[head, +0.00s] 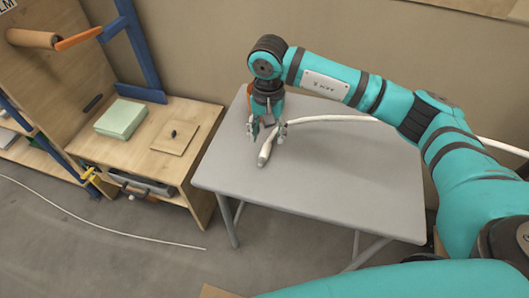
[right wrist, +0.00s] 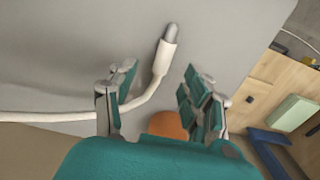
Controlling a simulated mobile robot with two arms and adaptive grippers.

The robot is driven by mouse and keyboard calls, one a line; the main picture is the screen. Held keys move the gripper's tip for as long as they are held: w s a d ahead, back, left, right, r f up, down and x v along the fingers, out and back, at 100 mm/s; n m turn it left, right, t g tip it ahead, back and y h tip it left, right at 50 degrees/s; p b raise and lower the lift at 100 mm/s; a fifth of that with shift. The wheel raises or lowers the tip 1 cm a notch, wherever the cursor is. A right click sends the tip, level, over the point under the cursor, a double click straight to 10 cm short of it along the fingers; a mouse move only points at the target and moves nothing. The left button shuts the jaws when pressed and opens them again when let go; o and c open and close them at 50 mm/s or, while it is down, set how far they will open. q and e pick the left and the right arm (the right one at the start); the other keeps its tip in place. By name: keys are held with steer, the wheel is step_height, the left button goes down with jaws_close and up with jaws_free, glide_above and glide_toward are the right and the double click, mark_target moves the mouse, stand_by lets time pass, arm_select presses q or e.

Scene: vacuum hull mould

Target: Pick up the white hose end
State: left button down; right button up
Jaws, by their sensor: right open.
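The white hose (head: 345,119) runs across the grey table from the right. Its end (head: 266,152) has a white sleeve with a grey tip and lies on the table top. In the right wrist view the hose end (right wrist: 163,58) points away from the gripper, and the hose bends between the fingers toward the left. My right gripper (head: 267,132) is above the table, close over the hose near its end. In the right wrist view the right gripper (right wrist: 160,92) is open, with a finger on each side of the hose. My left gripper is not in view.
An orange-brown object (right wrist: 167,124) is close behind the right gripper. The grey table (head: 340,190) is otherwise clear. To the left, a wooden bench (head: 190,140) carries a pale green block (head: 121,118) and a small board with a dark knob (head: 174,137).

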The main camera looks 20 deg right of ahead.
mark_target(265, 150)
steer(key=shift+a+f, duration=0.2)
steer(key=shift+f, duration=1.5)
steer(key=shift+a+f, duration=0.2)
steer(key=shift+f, duration=1.45)
jaws_close()
